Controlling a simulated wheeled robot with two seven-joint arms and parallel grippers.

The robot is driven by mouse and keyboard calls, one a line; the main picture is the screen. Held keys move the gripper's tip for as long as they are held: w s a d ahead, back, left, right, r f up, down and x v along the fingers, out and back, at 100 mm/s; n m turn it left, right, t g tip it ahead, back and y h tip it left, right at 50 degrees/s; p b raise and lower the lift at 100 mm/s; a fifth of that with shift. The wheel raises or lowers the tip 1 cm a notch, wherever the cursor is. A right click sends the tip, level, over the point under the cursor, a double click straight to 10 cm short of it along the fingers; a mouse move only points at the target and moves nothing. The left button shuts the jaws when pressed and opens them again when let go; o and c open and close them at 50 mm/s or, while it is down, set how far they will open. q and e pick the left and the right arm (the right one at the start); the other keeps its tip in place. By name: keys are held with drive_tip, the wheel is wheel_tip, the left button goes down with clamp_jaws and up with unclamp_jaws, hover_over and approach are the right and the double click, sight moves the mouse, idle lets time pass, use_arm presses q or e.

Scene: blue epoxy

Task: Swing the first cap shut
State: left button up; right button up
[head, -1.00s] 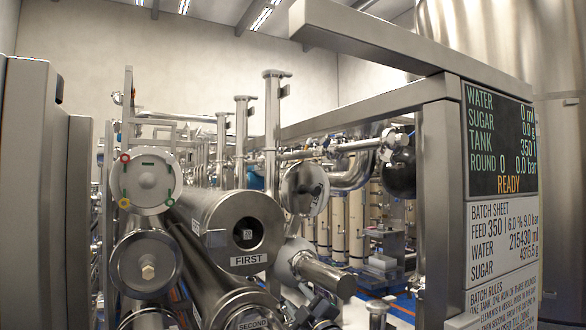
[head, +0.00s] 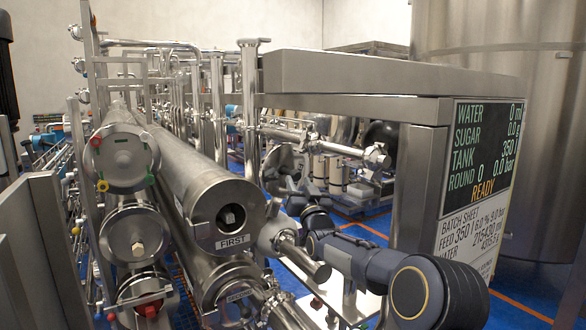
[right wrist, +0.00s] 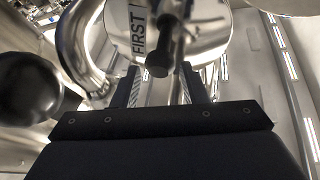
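The first housing (head: 190,170) is a long steel tube with a FIRST label (head: 233,241) under its round end face. A round grey cap (head: 277,163) stands swung out to the right of that end, partly hidden by my right gripper (head: 284,176). In the right wrist view a pale disc (right wrist: 205,40) carries a FIRST label (right wrist: 138,32) and a dark bar-like handle (right wrist: 163,52). My right gripper's fingers (right wrist: 165,85) are apart, one on each side of the handle, with gaps showing. Contact cannot be told. My left gripper is out of view.
A second housing (head: 225,280) lies below the first. A capped tube end (head: 122,158) is at the left. A steel frame (head: 350,75) with the readout panel (head: 483,150) stands at the right. A steel stub pipe (head: 305,262) sticks out below my right arm.

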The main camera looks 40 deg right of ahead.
sight(297, 179)
drive_tip(key=p+x, duration=0.1)
drive_tip(key=x, duration=0.3)
drive_tip(key=shift+w+r, duration=0.1)
clamp_jaws()
